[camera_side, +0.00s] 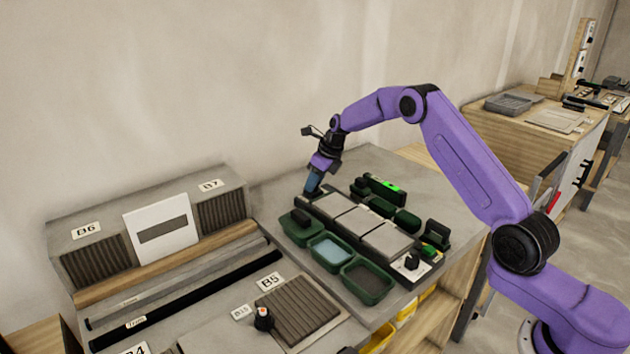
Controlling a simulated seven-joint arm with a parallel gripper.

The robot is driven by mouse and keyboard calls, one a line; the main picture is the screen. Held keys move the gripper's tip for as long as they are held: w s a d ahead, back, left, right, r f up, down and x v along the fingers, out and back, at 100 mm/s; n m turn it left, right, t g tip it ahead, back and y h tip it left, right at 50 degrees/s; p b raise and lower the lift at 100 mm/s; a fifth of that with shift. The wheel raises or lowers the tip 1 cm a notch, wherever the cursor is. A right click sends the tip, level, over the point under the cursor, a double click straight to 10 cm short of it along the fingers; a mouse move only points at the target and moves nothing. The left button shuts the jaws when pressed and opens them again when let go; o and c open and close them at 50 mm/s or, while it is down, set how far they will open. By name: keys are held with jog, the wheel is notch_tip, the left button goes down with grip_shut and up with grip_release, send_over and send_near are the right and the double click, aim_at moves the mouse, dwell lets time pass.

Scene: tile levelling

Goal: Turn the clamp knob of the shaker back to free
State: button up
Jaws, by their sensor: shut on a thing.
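The shaker appears to be the long dark unit with pale grey plates (352,220) on top, on the grey bench right of centre. My gripper (313,190) points down at the far left end of this unit. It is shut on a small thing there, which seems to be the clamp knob. The fingers hide that thing almost wholly, so its turn angle cannot be read. A black knob (411,262) on a white plate stands at the unit's near right end, apart from my gripper.
Green trays (369,280) line the unit's front side, one with pale blue content (330,250). Green and black blocks and a device with a lit green display (388,186) stand behind it. A ribbed panel (295,308) and another black knob (263,318) lie front left. Bare bench (385,164) shows at the back.

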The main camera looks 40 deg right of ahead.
jog(key=shift+n, duration=0.3)
jog(key=n, duration=0.2)
jog(key=n+g+y, duration=0.1)
jog(key=n, duration=0.1)
jog(key=shift+w+d+n+y, duration=0.1)
jog(key=shift+d+n+y, duration=0.1)
jog(key=shift+n+y, duration=0.1)
jog(key=n+g, duration=0.1)
jog(key=n, duration=0.3)
jog(key=shift+w+n+g+y, duration=0.1)
jog(key=shift+n+g+y, duration=0.3)
jog(key=shift+n, duration=0.3)
jog(key=o, duration=1.1)
jog(key=shift+c, duration=0.2)
jog(key=w+v, duration=0.1)
jog(key=v, duration=0.6)
jog(key=shift+s+r, duration=0.2)
jog(key=shift+s, duration=0.3)
jog(key=shift+d, duration=0.15)
